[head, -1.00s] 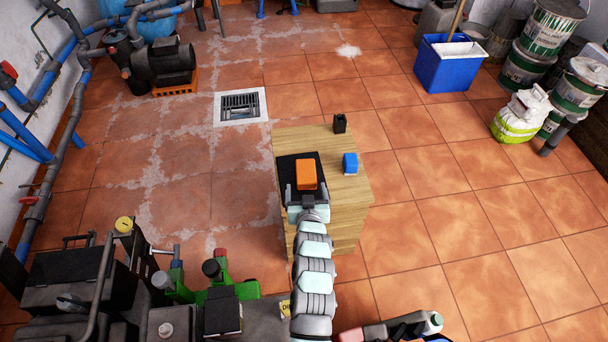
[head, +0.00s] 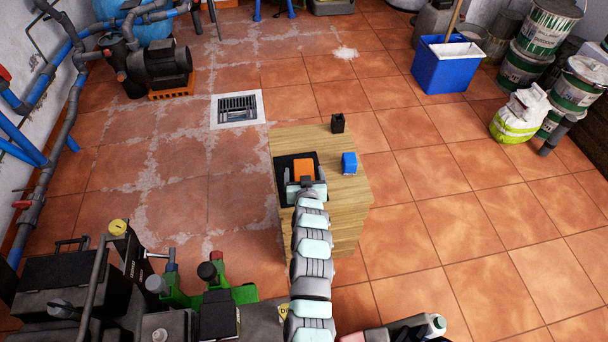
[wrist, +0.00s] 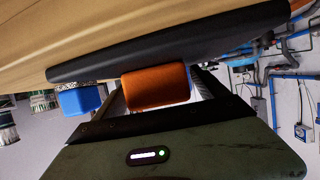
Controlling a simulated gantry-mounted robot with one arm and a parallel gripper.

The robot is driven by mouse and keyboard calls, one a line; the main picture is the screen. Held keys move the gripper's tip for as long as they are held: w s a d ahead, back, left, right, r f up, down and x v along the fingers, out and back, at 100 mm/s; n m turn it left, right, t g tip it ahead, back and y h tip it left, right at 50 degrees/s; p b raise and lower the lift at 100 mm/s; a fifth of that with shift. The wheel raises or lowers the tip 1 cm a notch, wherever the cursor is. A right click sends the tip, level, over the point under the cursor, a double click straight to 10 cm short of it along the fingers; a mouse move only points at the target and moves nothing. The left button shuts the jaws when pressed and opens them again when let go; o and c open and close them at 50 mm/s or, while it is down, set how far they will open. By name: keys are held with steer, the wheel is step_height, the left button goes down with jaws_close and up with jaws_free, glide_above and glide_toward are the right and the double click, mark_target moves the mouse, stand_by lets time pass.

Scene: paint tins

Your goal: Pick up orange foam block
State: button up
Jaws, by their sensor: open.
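The orange foam block (head: 303,168) sits on a black mat (head: 283,161) on top of a wooden block table (head: 345,198). My gripper (head: 304,182) is at the near side of the orange block and hides its lower part in the head view. In the wrist view the orange foam block (wrist: 156,86) shows between the two fingers of my gripper (wrist: 157,92). The fingers stand apart on either side of it. I cannot tell whether they touch it.
A blue block (head: 349,163) stands on the table right of the mat. A small black holder (head: 338,123) is at the table's far edge. A blue bucket (head: 447,66) and several paint tins (head: 545,28) stand on the floor at the back right. The floor right of the table is clear.

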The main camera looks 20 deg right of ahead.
mark_target(304, 170)
steer(key=c, duration=1.4)
steer(key=shift+r, duration=0.15)
step_height(304, 170, up, 20)
steer(key=p, duration=0.5)
steer(key=s+a+f+n+y, duration=0.25)
steer(key=s+a, duration=0.35)
steer(key=a, duration=0.6)
steer(key=s+a+f+n+y, duration=0.15)
steer(key=s+a+f, duration=0.35)
steer(key=a, duration=0.6)
steer(key=shift+t, duration=0.4)
steer(key=s+r+p, duration=0.3)
steer(key=r+p, duration=0.9)
steer(key=s+r+p, duration=0.4)
steer(key=r+p, duration=0.8)
steer(key=p, duration=0.1)
steer(key=s+r+p, duration=0.4)
steer(key=r+p, duration=0.7)
steer(key=p, duration=0.2)
steer(key=shift+a+r, duration=0.15)
steer(key=shift+r, duration=0.25)
